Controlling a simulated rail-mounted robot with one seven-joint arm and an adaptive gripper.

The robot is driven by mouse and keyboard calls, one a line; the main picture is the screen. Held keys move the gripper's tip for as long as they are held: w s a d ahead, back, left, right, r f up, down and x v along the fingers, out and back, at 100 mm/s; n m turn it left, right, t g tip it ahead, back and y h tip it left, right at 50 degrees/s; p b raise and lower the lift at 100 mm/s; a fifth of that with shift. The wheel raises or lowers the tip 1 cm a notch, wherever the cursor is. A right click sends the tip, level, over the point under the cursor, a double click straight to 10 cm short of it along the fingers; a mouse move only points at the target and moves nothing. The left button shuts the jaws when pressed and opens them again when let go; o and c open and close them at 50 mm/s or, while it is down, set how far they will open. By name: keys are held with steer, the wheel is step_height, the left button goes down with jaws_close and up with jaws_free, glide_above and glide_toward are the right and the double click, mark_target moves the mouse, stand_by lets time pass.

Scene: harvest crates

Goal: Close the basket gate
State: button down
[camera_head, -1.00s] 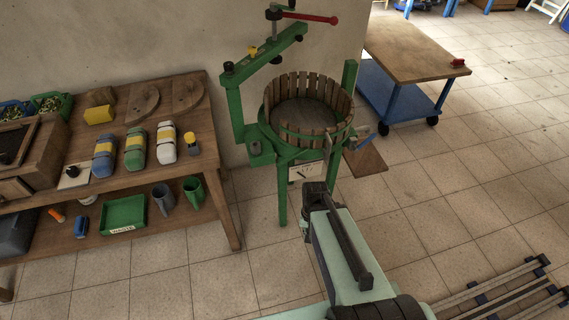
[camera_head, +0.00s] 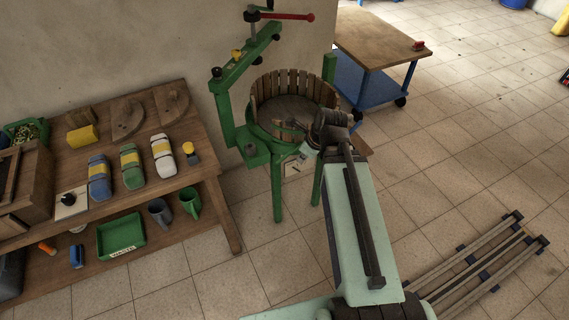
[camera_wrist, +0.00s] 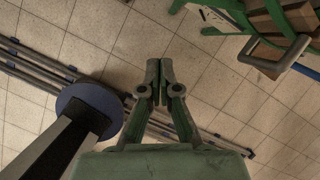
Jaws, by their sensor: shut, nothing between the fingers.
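The basket (camera_head: 294,88) is a ring of upright wooden slats on a green press stand (camera_head: 277,190) in the head view. My arm covers its front right side, so I cannot tell how the gate stands. A brown board (camera_head: 362,147) shows partly behind my arm, right of the basket. My gripper (camera_wrist: 158,82) is shut and empty in the wrist view, over tiled floor. A grey bar handle (camera_wrist: 272,70) and wooden part (camera_wrist: 285,18) with green framing (camera_wrist: 222,12) lie up and right of the fingertips, apart from them. In the head view the gripper end is near the basket's front, its fingertips unclear.
A blue wheeled cart (camera_head: 380,45) with a wooden top is behind right. Rails (camera_head: 475,270) lie on the floor at lower right. The press's green arm (camera_head: 245,62) overhangs the basket's left side.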

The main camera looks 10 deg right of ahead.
steer(key=w+a+f+m+p, duration=0.2)
steer(key=w+f, duration=0.4)
steer(key=f, duration=0.3)
steer(key=shift+w+a+f+p, duration=0.2)
steer(key=shift+a+p, duration=0.4)
steer(key=shift+a, duration=0.55)
